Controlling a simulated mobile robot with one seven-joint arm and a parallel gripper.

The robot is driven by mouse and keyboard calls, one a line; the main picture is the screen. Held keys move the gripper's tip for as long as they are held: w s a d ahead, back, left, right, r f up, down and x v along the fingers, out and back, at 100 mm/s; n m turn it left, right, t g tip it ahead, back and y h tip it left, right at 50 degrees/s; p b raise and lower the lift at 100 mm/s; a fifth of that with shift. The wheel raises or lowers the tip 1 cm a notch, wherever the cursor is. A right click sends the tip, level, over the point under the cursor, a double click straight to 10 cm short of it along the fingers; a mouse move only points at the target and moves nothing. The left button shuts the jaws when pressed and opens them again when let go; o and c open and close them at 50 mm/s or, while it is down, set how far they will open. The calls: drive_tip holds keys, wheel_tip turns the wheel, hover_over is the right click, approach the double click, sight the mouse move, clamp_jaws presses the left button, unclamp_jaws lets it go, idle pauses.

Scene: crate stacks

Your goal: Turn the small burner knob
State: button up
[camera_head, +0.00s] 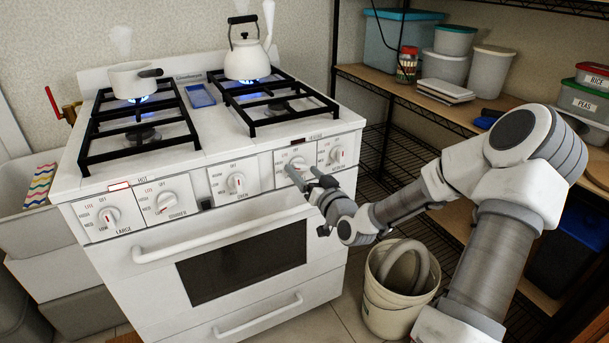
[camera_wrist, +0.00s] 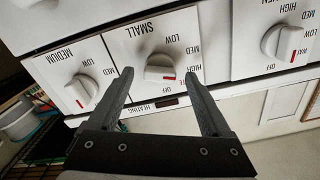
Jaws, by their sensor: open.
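The small burner knob (camera_wrist: 160,68) is white with a red mark, on a panel labelled SMALL in the wrist view. In the head view the knob (camera_head: 296,164) is partly hidden by my gripper (camera_head: 311,178), which is at the front panel of the white stove (camera_head: 240,268). Whether the fingers touch the panel cannot be told.
The MEDIUM knob (camera_wrist: 81,90) and the OVEN knob (camera_wrist: 283,42) flank it. Blue flames burn under a white pot (camera_head: 130,80) and a kettle (camera_head: 246,60). An oven handle (camera_head: 220,233) runs below the panel. A bucket (camera_head: 392,305) stands beneath my arm; shelves are at right.

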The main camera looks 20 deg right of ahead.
drive_tip(key=shift+w, duration=0.1)
clamp_jaws()
idle(0.4)
drive_tip(key=shift+m+p, duration=0.4)
drive_tip(key=shift+r+m+p, duration=0.1)
drive_tip(key=shift+m+p, duration=0.6)
drive_tip(key=shift+m, duration=0.3)
drive_tip(key=m+p, duration=0.2)
drive_tip(key=m, duration=0.1)
drive_tip(key=shift+m, duration=0.4)
drive_tip(key=m+p, duration=0.2)
drive_tip(key=m, duration=0.2)
drive_tip(key=shift+m+p, duration=0.45)
drive_tip(key=shift+m, duration=1.15)
